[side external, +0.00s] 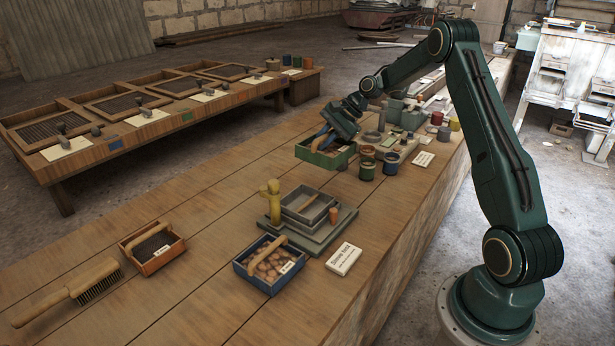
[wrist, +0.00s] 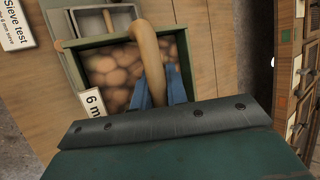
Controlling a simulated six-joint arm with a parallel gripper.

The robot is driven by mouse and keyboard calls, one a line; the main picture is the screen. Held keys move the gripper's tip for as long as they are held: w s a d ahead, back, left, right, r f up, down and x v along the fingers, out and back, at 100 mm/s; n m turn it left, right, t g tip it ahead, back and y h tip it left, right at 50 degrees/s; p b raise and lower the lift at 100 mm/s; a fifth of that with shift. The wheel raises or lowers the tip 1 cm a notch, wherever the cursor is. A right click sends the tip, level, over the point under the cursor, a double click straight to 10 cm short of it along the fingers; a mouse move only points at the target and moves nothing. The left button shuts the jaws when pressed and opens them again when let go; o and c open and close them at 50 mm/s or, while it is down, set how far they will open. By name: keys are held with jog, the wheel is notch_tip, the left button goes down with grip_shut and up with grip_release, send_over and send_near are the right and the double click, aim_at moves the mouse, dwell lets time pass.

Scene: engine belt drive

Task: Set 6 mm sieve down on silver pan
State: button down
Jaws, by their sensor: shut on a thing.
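The 6 mm sieve is a green box (side external: 308,157) with a wooden handle, and it holds rounded brown stones. In the wrist view the sieve (wrist: 72,67) has a white label reading "6 m", partly cut off. My gripper (wrist: 158,92) has blue fingers shut on the arched handle. In the side view my gripper (side external: 322,140) is above the box. I cannot tell how far the sieve is above the bench. The silver pan, a grey square tray (side external: 291,207), stands nearer the side camera, apart from the sieve. The pan (wrist: 62,25) shows partly behind the sieve in the wrist view.
A yellow post (side external: 273,203) and an orange peg (side external: 333,215) flank the pan. A blue box of stones (side external: 255,281), a "Sieve test" card (side external: 343,259), a red-brown box (side external: 140,263) and a brush (side external: 70,292) lie nearer.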

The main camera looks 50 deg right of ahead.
aim_at(302, 158)
jog(key=a+f, duration=0.3)
jog(key=a, duration=0.6)
jog(key=shift+w+a, duration=0.2)
jog(key=shift+w, duration=0.05)
jog(key=shift+f, duration=0.15)
jog(key=shift+f, duration=2.45)
jog(key=shift+f, duration=1.2)
dwell(0.5)
jog(key=c, duration=0.7)
grip_release()
jog(key=shift+f, duration=0.1)
jog(key=shift+c, duration=0.2)
jog(key=shift+s, duration=0.15)
jog(key=shift+f, duration=0.1)
jog(key=shift+g, duration=0.3)
jog(key=shift+r, duration=4.65)
